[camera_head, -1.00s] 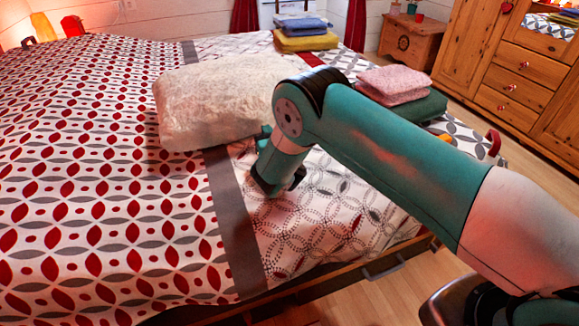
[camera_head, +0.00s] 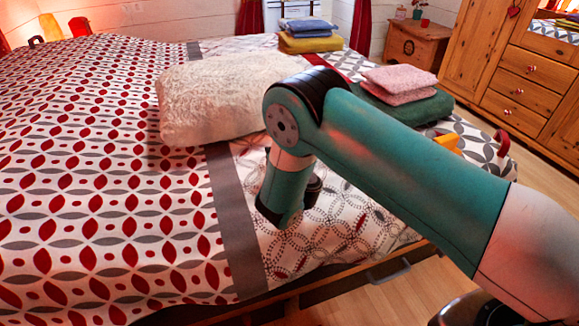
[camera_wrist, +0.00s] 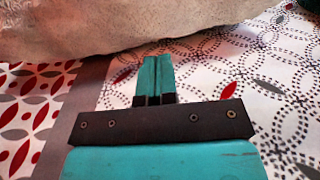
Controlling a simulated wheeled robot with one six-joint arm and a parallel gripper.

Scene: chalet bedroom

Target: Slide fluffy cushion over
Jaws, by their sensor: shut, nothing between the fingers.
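The fluffy cushion (camera_head: 218,98) is cream-white and lies flat on the bed (camera_head: 110,190), across the grey stripe of the bedspread. My arm hides its right end in the head view. In the wrist view the cushion (camera_wrist: 120,25) fills the top left. My gripper (camera_wrist: 157,60) shows there with its teal fingers shut together and nothing between them. The fingertips point at the cushion's near lower edge, low over the patterned cover. I cannot tell whether they touch it. In the head view the fingers are hidden behind my wrist.
Folded pink towels (camera_head: 400,84) lie on a green folded cloth (camera_head: 410,108) right of the cushion. Blue and yellow folded cloths (camera_head: 310,42) lie at the far edge. A wooden chest (camera_head: 415,45) and wardrobe (camera_head: 510,75) stand beyond. The bed's near left is clear.

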